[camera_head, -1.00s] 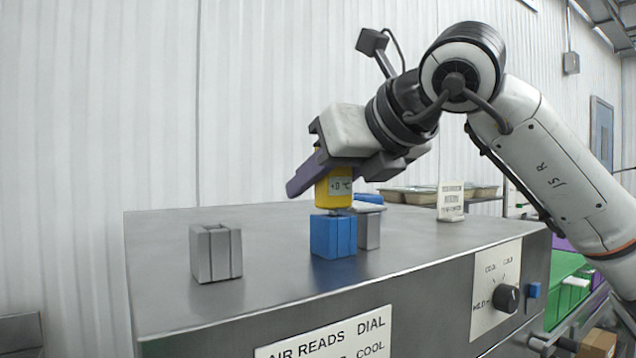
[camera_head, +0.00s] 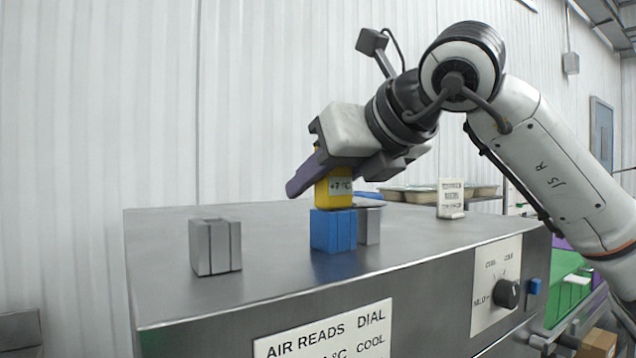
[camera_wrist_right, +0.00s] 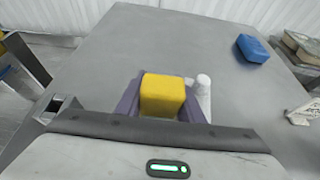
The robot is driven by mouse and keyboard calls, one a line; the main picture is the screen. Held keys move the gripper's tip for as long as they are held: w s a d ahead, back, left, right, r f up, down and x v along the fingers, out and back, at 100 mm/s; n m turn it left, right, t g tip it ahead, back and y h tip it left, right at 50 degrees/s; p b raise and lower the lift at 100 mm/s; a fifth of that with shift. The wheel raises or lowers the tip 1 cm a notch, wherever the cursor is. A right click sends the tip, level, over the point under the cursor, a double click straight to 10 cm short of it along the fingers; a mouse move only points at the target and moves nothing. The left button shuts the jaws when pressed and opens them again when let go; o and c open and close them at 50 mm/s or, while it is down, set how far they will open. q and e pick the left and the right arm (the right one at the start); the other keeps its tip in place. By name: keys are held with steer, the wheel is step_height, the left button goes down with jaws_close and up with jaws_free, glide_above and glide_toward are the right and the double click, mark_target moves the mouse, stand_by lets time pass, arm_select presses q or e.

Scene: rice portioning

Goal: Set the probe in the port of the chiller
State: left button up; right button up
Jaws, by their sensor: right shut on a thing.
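The yellow probe (camera_head: 334,190) has a small display that reads about +7 °C. It stands upright directly above the blue block (camera_head: 333,231) on the chiller's steel top, with almost no gap between them. My right gripper (camera_head: 318,178) is shut on the probe, which also shows between the purple fingers in the right wrist view (camera_wrist_right: 162,95). The chiller (camera_head: 270,300) has a dial (camera_head: 506,294) on its front. The probe's lower end is hidden, so I cannot tell how deep it sits in the blue block. My left gripper is not in view.
A grey block (camera_head: 215,247) stands left on the chiller top, and another (camera_head: 369,225) is partly hidden behind the blue one. A small sign (camera_head: 451,198) stands at the back right. A blue object (camera_wrist_right: 253,48) lies flat on the top.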

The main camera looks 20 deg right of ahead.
steer(key=shift+f, duration=0.15)
stand_by(0.4)
steer(key=o, duration=1.2)
steer(key=shift+c, duration=0.2)
